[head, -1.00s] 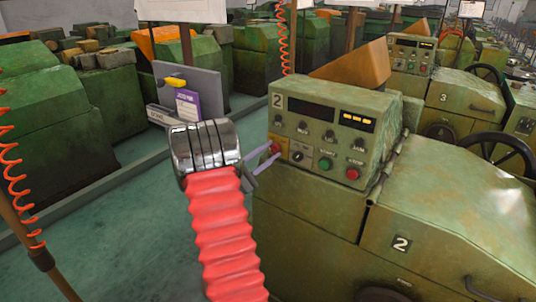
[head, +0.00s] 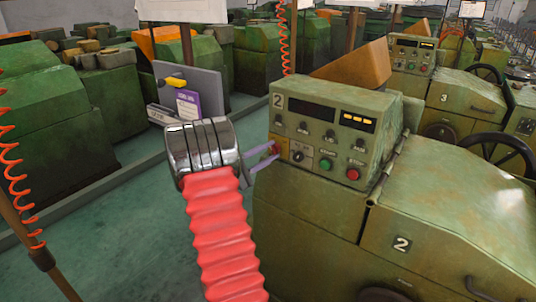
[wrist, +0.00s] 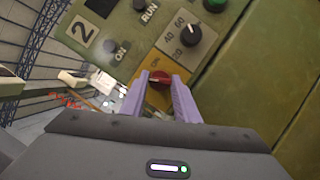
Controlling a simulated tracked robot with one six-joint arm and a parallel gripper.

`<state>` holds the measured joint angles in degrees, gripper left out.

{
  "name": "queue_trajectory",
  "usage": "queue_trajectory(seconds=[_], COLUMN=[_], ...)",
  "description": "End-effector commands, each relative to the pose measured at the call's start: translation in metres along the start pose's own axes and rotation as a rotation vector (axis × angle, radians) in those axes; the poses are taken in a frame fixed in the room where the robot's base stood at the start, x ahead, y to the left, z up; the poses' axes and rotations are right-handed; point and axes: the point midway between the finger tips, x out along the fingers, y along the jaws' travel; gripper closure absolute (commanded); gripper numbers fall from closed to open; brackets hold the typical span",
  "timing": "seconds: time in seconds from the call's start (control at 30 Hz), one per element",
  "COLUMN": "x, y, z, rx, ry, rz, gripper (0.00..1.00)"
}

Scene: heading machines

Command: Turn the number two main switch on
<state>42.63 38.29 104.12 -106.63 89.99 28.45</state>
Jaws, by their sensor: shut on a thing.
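The number two machine's control box (head: 318,130) bears a "2" plate at its upper left. Its red main switch (wrist: 159,79) sits on a yellow plate (wrist: 150,62) with small lettering in the wrist view. My gripper (wrist: 160,84) has one pale purple finger on each side of the red knob and is shut on it. In the head view my gripper (head: 272,156) reaches the panel's lower left corner from the left, and its fingers partly hide the switch there. I cannot tell the switch's exact setting.
A black selector knob (head: 298,156), a green button (head: 326,164) and a red button (head: 352,174) are to the right of the switch. A grey stand with a purple card (head: 187,106) is behind my wrist. The floor (head: 120,225) at left is clear.

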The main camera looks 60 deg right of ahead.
Motion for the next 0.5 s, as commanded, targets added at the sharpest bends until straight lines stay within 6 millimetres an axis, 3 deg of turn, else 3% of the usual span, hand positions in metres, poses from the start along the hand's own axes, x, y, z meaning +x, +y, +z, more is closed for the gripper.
queue_trajectory(seconds=[0.5], x=[0.0002], y=[0.001], z=[0.0015], rx=[0.45], ry=[-0.002], rz=[-0.192], gripper=[0.94])
